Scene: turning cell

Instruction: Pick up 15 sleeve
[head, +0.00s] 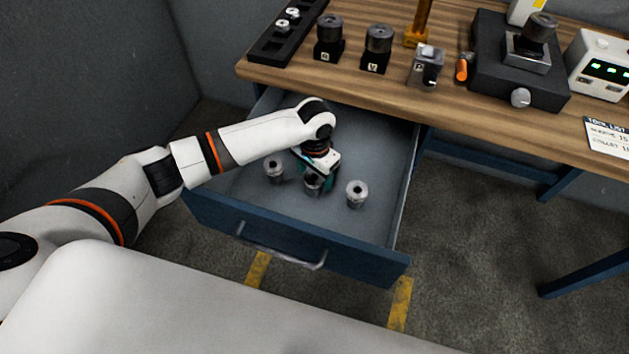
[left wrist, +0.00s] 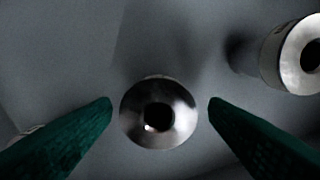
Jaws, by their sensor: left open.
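Three metal sleeves stand in the open drawer (head: 240,200) in the head view. The middle sleeve (head: 313,184) is right under my left gripper (head: 318,180). Another sleeve (head: 274,171) stands to its left, and a brighter sleeve (head: 356,193) stands to its right. In the left wrist view, one round sleeve (left wrist: 159,113) with a dark bore lies between the two green fingers of my open left gripper (left wrist: 160,112), with a gap on each side. Another sleeve (left wrist: 292,55) shows at the upper right. No size marks are readable on the sleeves. My right gripper is out of view.
The wooden bench (head: 450,95) stands behind the drawer. It holds a black rack (head: 287,30), dark cylinders on marked blocks, a vise-like fixture (head: 520,60), a meter with green digits (head: 603,68) and a paper list (head: 608,138). The drawer walls surround my left gripper.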

